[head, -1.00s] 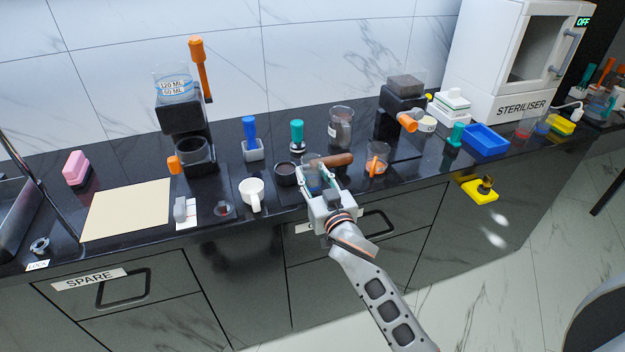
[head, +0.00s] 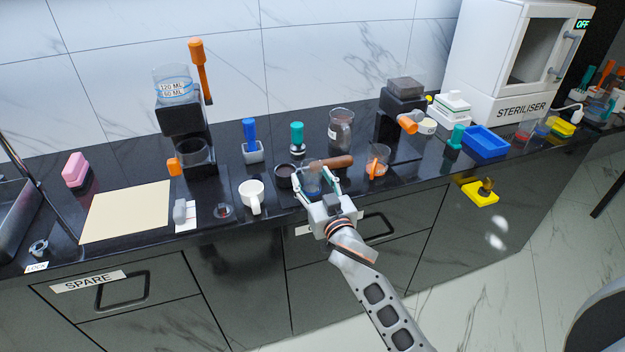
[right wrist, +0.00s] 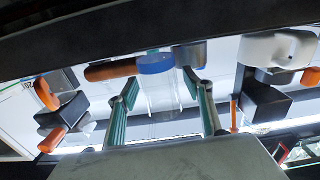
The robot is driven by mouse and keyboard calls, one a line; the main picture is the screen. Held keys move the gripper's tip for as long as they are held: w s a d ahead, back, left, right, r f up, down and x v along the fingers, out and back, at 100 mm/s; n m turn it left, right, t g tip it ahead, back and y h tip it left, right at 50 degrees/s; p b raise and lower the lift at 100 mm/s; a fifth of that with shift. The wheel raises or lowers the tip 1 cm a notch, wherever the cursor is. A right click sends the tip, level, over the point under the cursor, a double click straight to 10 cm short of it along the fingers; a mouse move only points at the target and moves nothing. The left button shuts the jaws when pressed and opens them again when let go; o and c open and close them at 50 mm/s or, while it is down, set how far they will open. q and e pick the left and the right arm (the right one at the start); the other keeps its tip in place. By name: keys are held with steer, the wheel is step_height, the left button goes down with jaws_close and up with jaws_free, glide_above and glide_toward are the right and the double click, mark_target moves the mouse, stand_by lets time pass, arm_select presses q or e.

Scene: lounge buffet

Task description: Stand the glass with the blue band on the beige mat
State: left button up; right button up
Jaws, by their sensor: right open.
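The glass with the blue band (head: 313,184) is clear and stands on the dark counter, partly hidden by my right gripper in the head view. In the right wrist view the glass (right wrist: 160,92) lies between the two fingers, with gaps beside it and its blue band near the top of the picture. My right gripper (head: 316,176) is open around the glass and does not hold it. The beige mat (head: 125,212) lies flat and bare on the counter, far to the left. My left gripper is not in view.
A brown handle (head: 336,161) lies just behind the glass. A glass with orange (head: 377,160) is to the right.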

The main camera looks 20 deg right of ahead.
steer(key=s, duration=1.2)
steer(key=s+f+n+g+y, duration=0.1)
steer(key=s+f+g, duration=0.2)
steer(key=s+f, duration=0.7)
steer(key=s+f+n+g+y, duration=0.1)
steer(key=s+f+g, duration=0.3)
steer(key=s+f, duration=0.6)
step_height(320, 180, down, 6)
steer(key=shift+d+r+n, duration=0.1)
steer(key=shift+d+n, duration=0.35)
steer(key=shift+n, duration=0.35)
steer(key=shift+s, duration=0.1)
